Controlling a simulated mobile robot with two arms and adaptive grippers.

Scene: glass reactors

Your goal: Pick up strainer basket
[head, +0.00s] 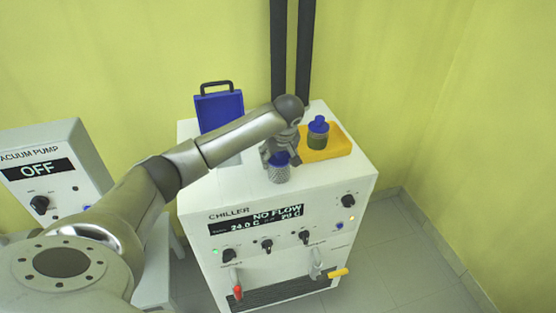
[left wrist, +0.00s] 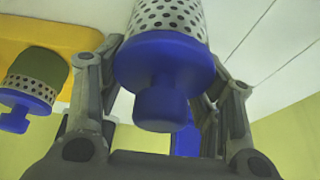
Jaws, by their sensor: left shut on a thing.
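The strainer basket (head: 279,174) is a perforated grey metal cylinder with a blue cap and knob. It is on or just above the top of the chiller, near its front; I cannot tell if it touches. My left gripper (head: 279,157) is shut on it from above, partly hiding its cap. In the left wrist view the basket's blue cap (left wrist: 164,62) and knob sit between the two fingers. A second similar basket (head: 318,134), with a blue knob and a dark green band, stands on the yellow tray to the right. My right gripper is not in view.
The white chiller (head: 236,260) has a panel reading NO FLOW and valves in front. The yellow tray (head: 335,147) is at its right back. A blue case (head: 219,111) stands at the left back. Dark posts (head: 278,50) rise behind. A vacuum pump (head: 50,170) is at left.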

